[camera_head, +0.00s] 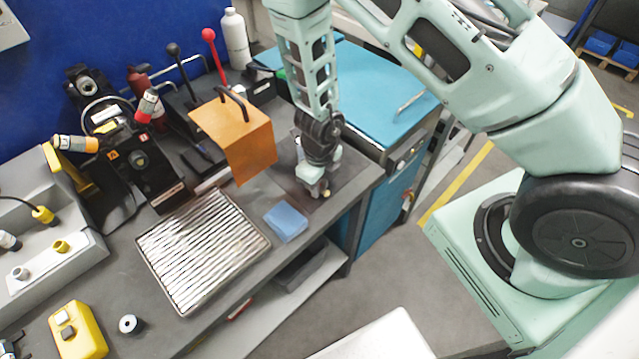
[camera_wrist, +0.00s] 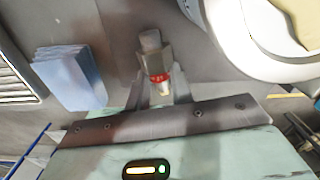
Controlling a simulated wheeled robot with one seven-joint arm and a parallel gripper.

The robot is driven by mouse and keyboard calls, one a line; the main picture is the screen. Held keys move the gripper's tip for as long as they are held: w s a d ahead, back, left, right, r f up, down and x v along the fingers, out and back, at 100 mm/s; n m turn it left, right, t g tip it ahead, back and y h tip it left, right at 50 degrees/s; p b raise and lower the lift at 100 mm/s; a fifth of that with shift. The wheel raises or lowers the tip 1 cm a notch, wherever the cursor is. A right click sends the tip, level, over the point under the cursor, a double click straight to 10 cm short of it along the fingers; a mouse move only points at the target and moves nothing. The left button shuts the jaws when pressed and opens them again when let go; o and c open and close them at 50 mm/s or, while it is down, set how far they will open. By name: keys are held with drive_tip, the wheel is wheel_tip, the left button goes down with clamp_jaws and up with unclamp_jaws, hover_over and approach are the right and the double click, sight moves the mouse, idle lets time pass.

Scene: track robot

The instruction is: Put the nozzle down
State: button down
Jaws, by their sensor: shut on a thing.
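My gripper (camera_head: 316,187) is low over the right end of the dark workbench top (camera_head: 345,180). In the wrist view my gripper (camera_wrist: 163,92) is shut on the nozzle (camera_wrist: 150,48), a small grey and metallic piece with a red marked band and a pale tip. The nozzle points away from the palm, above or against the bench surface; I cannot tell whether it touches. In the head view the nozzle is hidden by my gripper.
A stack of blue cloths (camera_head: 286,221) lies left of my gripper, also in the wrist view (camera_wrist: 70,78). A ribbed metal tray (camera_head: 203,250), an orange sheet guard (camera_head: 238,135) and a yellow device (camera_head: 78,330) are farther left. A blue cabinet (camera_head: 375,95) stands behind. The bench edge is close on the right.

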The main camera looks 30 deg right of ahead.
drive_tip(key=c, duration=1.2)
unclamp_jaws()
drive_tip(key=shift+f, duration=0.1)
wheel_tip(320, 180, up, 11)
drive_tip(key=p, duration=0.6)
drive_tip(key=s+a+r+n+g+y, duration=0.1)
drive_tip(key=s+a+r+n+y, duration=0.1)
drive_tip(key=s+a+r+n, duration=0.45)
drive_tip(key=s+a+r+n+y, duration=0.15)
drive_tip(key=a+r+n, duration=0.25)
drive_tip(key=r+n, duration=0.55)
drive_tip(key=s+d+r+n+h, duration=0.1)
drive_tip(key=s+r+n, duration=0.4)
drive_tip(key=n, duration=0.6)
drive_tip(key=s+d+r+n+t+h, duration=0.1)
drive_tip(key=s+r+n, duration=0.4)
drive_tip(key=n, duration=0.6)
drive_tip(key=shift+s+d+h, duration=0.35)
drive_tip(key=shift+s+h, duration=0.1)
drive_tip(key=shift+s, duration=0.15)
